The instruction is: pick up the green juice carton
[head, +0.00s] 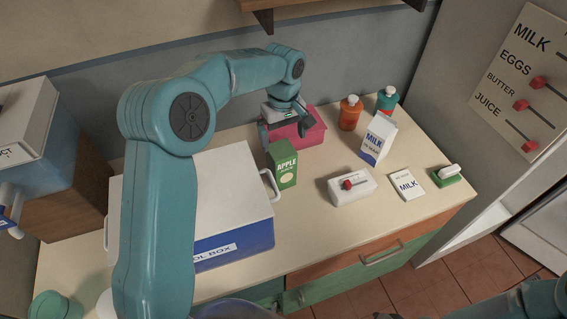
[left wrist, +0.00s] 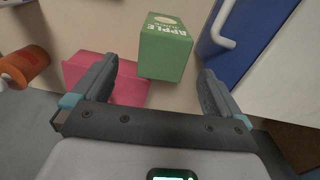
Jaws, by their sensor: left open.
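The green juice carton (head: 282,166), marked APPLE, stands upright on the counter between the cool box and the pink container. In the left wrist view the carton (left wrist: 166,48) shows ahead of and between the two fingers. My left gripper (head: 289,121) is above the pink container, behind the carton in the head view. The left gripper (left wrist: 155,85) is open, with nothing seen between its fingertips. My right gripper is not clearly in view; only a dark arm part shows at the lower right.
The white and blue cool box (head: 235,238) stands close left of the carton. The pink container (head: 308,137) is just behind it. A milk carton (head: 378,140), an orange bottle (head: 350,113), a green bottle (head: 386,100) and a white box with a red knob (head: 352,187) stand to the right.

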